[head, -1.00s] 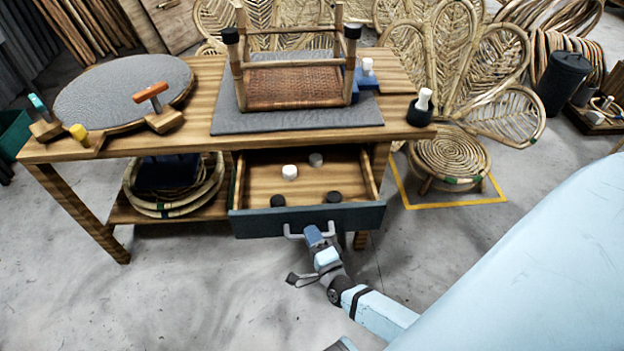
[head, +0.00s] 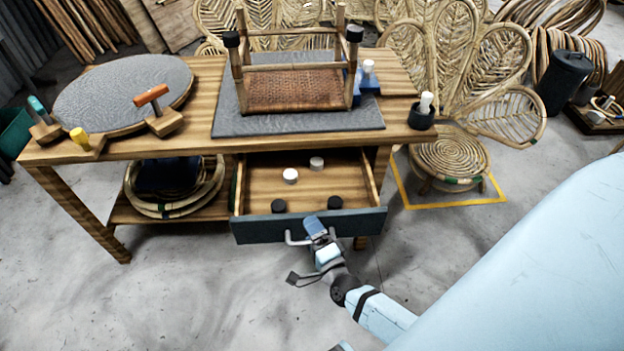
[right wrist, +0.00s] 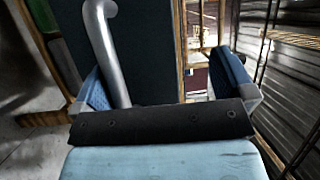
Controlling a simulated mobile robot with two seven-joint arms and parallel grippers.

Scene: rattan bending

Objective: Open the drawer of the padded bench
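The padded bench (head: 205,110) stands ahead with a grey pad (head: 232,122) on its top. Its drawer (head: 262,186) is pulled out, with a dark blue-grey front (head: 262,231). A metal bar handle (head: 292,239) is on the front, partly hidden by my right gripper (head: 316,227). In the right wrist view, the fingers of my right gripper (right wrist: 165,85) are spread apart. The handle (right wrist: 106,50) passes between them, close to the left finger. Two dark and two light round pieces lie inside the drawer. My left gripper is out of view.
An upturned stool (head: 295,85) sits on the pad. Tools with orange and yellow handles and a round grey panel (head: 125,92) are on the left of the top. Rattan hoops (head: 175,190) lie on the lower shelf. Floor in front is clear.

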